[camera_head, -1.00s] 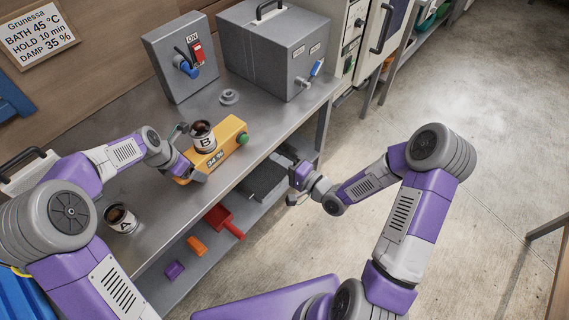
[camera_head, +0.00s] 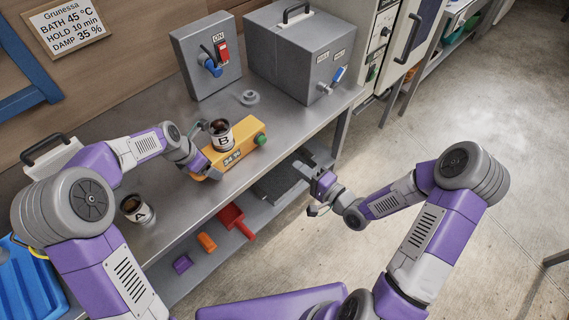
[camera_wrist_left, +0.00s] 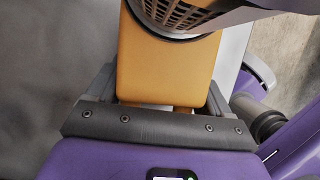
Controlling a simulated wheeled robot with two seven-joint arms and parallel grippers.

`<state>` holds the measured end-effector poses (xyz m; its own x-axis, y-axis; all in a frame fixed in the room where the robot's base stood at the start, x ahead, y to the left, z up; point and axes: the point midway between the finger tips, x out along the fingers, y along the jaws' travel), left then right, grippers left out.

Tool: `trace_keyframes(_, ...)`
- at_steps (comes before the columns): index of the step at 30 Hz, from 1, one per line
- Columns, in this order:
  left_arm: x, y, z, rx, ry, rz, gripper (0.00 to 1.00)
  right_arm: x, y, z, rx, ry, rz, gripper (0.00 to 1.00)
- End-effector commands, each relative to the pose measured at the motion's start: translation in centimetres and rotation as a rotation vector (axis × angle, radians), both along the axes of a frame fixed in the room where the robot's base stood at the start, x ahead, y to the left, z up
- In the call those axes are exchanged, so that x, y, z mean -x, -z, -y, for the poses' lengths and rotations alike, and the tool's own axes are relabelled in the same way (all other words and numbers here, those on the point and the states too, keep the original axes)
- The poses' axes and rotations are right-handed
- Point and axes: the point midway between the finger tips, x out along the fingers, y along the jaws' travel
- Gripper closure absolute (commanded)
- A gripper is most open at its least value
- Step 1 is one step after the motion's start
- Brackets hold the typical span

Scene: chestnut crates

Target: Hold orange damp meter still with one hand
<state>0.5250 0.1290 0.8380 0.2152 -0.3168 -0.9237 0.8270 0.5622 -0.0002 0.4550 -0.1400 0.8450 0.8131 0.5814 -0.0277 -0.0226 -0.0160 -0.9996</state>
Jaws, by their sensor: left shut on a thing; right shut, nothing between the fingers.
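The orange damp meter (camera_head: 247,151) is a long box on the grey bench, with a small display on its front and a green knob at its right end. A pot marked B (camera_head: 222,141) with dark contents stands at the meter, its base overlapping the top. My left gripper (camera_head: 207,152) is shut on the meter's left end. In the left wrist view the orange body (camera_wrist_left: 165,70) lies between the fingers, and the perforated pot (camera_wrist_left: 180,12) hides its far part. My right gripper (camera_head: 316,187) is shut and empty, off the bench's front edge.
A pot marked A (camera_head: 138,212) stands at the bench's left. A switch box (camera_head: 205,62), a small grey ring (camera_head: 250,97) and a large grey tank (camera_head: 290,60) are behind. A red scoop (camera_head: 236,220) and orange and purple pieces lie on the lower shelf.

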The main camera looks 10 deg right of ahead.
Motion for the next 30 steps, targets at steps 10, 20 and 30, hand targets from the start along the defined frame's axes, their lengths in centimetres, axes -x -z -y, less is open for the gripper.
trace_keyframes(10,-0.05,-0.06,-0.03,0.000,-0.001,0.002,0.68,-0.01,0.00,-0.01,0.000,0.000,0.000,1.00)
trace_keyframes(20,-0.05,-0.06,-0.01,0.000,-0.001,0.002,0.11,-0.01,0.00,-0.01,0.000,0.000,0.000,1.00)
trace_keyframes(30,0.00,-0.22,-0.06,0.000,0.000,0.001,0.00,-0.01,0.00,-0.01,0.000,0.000,0.000,1.00)
